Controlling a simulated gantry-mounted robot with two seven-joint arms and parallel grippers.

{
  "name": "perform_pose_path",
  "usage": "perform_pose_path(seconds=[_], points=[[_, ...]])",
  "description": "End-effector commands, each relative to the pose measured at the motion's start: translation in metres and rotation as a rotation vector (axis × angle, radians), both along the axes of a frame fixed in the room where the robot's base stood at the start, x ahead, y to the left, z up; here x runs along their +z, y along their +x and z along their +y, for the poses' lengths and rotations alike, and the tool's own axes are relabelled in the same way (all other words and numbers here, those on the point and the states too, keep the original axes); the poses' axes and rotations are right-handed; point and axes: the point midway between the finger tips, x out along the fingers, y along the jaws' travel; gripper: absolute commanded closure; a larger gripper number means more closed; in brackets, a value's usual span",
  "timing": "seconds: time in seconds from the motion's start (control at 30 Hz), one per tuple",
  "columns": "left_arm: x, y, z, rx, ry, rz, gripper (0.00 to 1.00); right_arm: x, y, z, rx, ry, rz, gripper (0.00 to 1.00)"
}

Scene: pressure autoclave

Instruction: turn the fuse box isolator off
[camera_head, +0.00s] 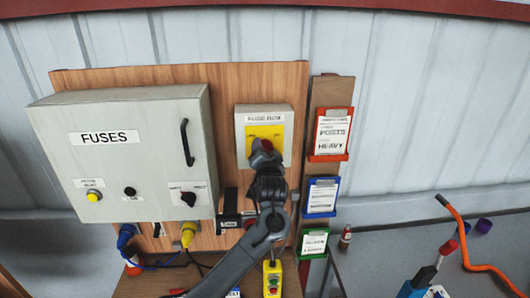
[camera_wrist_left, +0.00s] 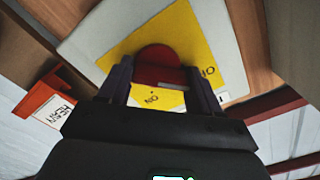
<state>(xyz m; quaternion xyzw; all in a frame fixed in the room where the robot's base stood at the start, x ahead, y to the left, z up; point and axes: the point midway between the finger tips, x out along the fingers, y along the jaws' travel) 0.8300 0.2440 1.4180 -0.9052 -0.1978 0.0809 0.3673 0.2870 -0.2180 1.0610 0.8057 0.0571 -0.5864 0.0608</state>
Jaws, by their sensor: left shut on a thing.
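The red rotary knob (camera_head: 262,144) sits on a yellow plate (camera_head: 277,136) of a small grey-white box (camera_head: 243,121), right of the grey fuse box (camera_head: 150,110) labelled FUSES. In the left wrist view the red knob (camera_wrist_left: 158,56) lies between the two dark fingers of my left gripper (camera_wrist_left: 161,84), which is shut on it. ON lettering shows upside down on the yellow plate (camera_wrist_left: 186,35). The left gripper (camera_head: 264,160) hides part of the knob in the head view, so its exact angle is hard to tell. My right gripper is not in view.
The fuse box has a black handle (camera_head: 187,142), a yellow button (camera_head: 94,196) and a small rotary switch (camera_head: 188,198). Red (camera_head: 331,134), blue (camera_head: 321,196) and green (camera_head: 313,242) card holders hang at right. A yellow pendant (camera_head: 272,278) is below.

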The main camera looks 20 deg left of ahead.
Motion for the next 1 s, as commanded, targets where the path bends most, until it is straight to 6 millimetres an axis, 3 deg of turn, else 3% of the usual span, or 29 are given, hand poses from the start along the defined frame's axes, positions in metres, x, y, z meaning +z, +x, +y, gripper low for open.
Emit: perform_pose_path(seconds=[0.23,0.27,0.4,0.77,1.0], points=[[0.006,-0.001,0.0,0.001,-0.004,-0.013,0.67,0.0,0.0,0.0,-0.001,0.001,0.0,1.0],[0.006,-0.001,0.0,0.001,-0.004,-0.013,0.33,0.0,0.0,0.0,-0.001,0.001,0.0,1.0],[0.005,0.0,0.0,0.001,-0.003,-0.01,0.13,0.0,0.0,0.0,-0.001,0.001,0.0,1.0],[0.001,-0.002,-0.001,0.0,-0.001,-0.003,0.13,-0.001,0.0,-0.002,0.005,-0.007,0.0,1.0],[0.0,-0.02,-0.01,-0.001,-0.002,-0.005,0.13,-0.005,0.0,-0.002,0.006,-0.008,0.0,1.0]])
